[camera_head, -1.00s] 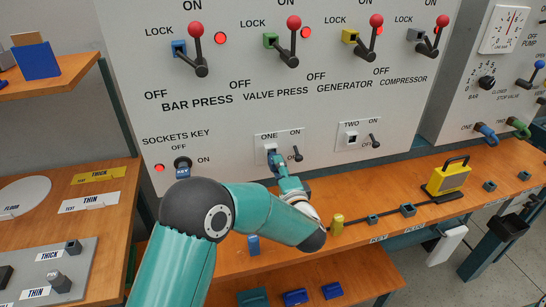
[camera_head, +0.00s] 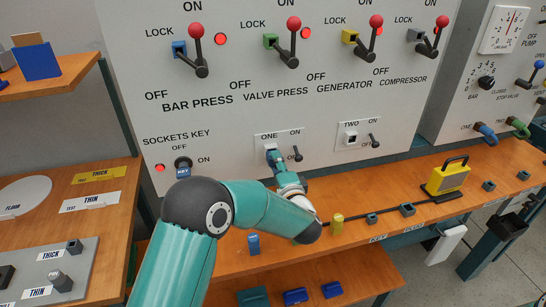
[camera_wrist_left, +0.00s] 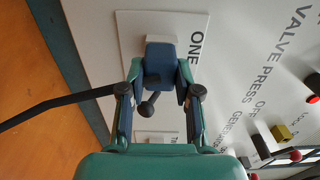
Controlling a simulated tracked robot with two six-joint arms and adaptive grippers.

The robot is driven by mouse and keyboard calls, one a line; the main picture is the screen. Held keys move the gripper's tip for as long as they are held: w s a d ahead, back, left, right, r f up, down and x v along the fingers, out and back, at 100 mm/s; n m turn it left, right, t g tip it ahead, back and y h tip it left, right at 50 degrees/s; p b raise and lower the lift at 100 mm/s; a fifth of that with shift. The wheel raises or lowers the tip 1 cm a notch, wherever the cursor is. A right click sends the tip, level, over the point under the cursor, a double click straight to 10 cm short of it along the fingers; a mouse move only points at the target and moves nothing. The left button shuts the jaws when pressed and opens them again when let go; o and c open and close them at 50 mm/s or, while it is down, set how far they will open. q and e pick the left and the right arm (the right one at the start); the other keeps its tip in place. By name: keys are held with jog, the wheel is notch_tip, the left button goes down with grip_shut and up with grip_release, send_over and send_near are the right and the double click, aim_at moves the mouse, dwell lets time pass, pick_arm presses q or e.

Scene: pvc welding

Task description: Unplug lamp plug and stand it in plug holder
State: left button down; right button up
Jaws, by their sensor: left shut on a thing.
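My left gripper (camera_head: 277,160) is at socket ONE on the wall panel. In the left wrist view the gripper (camera_wrist_left: 160,85) is shut on a dark blue plug (camera_wrist_left: 160,62). The plug is in front of the white socket block (camera_wrist_left: 147,27); I cannot tell how deep it sits. A black cable (camera_wrist_left: 62,101) runs from the gripper area to the left. The yellow lamp (camera_head: 446,178) stands on the bench, with its cable running left. Small blue-grey holders (camera_head: 407,209) stand on the bench; I cannot tell which is the plug holder. My right gripper is not in view.
Socket TWO (camera_head: 351,138) and its black switch (camera_head: 374,140) are to the right of socket ONE. The switch of socket ONE (camera_head: 296,153) is close beside my gripper. A yellow block (camera_head: 337,225) and a blue block (camera_head: 254,244) stand along the bench front.

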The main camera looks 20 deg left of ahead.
pick_arm(q)
jog(key=c, duration=0.7)
grip_release()
jog(key=shift+w, duration=0.1)
jog(key=shift+p+v, duration=0.35)
jog(key=shift+v, duration=4.15)
jog(key=shift+f, duration=0.1)
